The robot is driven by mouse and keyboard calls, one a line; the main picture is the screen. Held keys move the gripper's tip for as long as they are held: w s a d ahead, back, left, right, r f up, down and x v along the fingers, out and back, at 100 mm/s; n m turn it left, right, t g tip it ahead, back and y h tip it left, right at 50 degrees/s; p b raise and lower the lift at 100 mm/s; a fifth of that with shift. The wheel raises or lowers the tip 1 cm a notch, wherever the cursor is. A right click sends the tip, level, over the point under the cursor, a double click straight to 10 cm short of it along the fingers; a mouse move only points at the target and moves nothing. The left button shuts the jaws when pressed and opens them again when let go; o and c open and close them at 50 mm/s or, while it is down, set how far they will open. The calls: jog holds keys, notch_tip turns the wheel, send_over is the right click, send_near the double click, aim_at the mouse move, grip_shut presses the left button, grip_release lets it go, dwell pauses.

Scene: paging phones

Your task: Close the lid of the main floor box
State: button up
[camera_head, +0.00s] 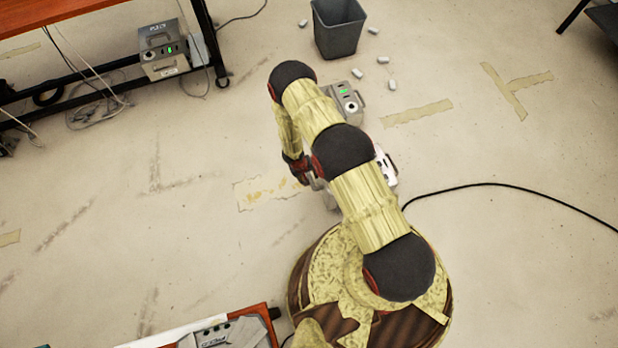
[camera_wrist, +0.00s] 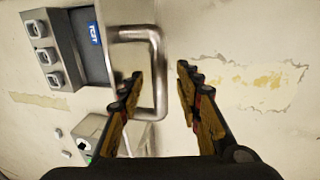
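The main floor box (camera_head: 345,101) is grey, with a lit green indicator, and stands on the floor partly hidden behind my arm. A grey body with a green light shows at the lower left of the wrist view (camera_wrist: 93,128). Above it is a grey panel, seemingly the open lid (camera_wrist: 62,50), with a blue label, several silver fittings and a metal loop handle (camera_wrist: 137,33). My gripper (camera_wrist: 160,72) is open. Its fingers are on either side of the handle's outer bar; I cannot tell whether they touch it. In the head view my arm hides most of the lid and gripper.
A dark bin (camera_head: 338,30) stands behind the box, with several pale pieces on the floor around it. A black cable (camera_head: 490,185) runs right. Another grey device (camera_head: 163,50) is by the table at upper left. An orange-edged table (camera_head: 262,318) is at the bottom.

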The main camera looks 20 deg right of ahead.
grip_shut()
dwell(0.5)
dwell(0.4)
